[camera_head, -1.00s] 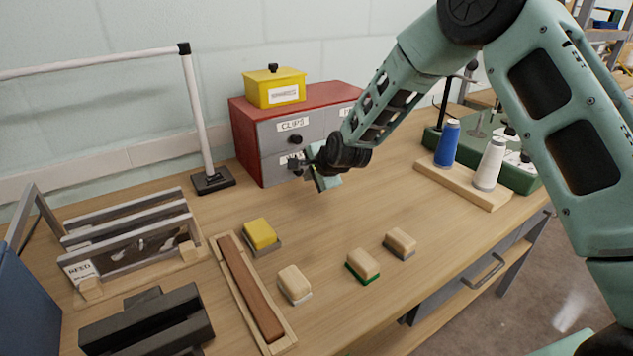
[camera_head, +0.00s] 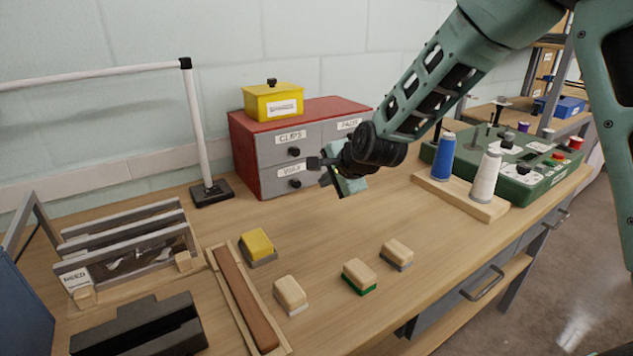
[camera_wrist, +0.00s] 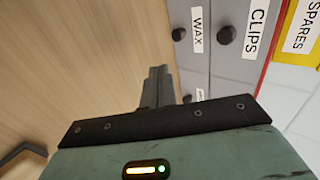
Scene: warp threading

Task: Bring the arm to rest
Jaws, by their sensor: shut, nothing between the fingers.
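My gripper (camera_head: 316,163) is in the air in front of the red and grey drawer cabinet, above the wooden table. It points left, toward the knobs of the clips and wax drawers. Its fingers are together with nothing between them. In the wrist view the shut fingers (camera_wrist: 158,85) reach out beside the wax drawer front. The arm extends from the upper right in the head view. All drawers that show appear shut.
A yellow box (camera_head: 273,102) sits on the cabinet (camera_head: 262,160). Several small blocks, including a yellow-topped one (camera_head: 257,243), lie nearer. Blue (camera_head: 444,157) and white (camera_head: 486,175) spools stand at right. A white post (camera_head: 197,130) stands left. The mid-table (camera_head: 320,235) is clear.

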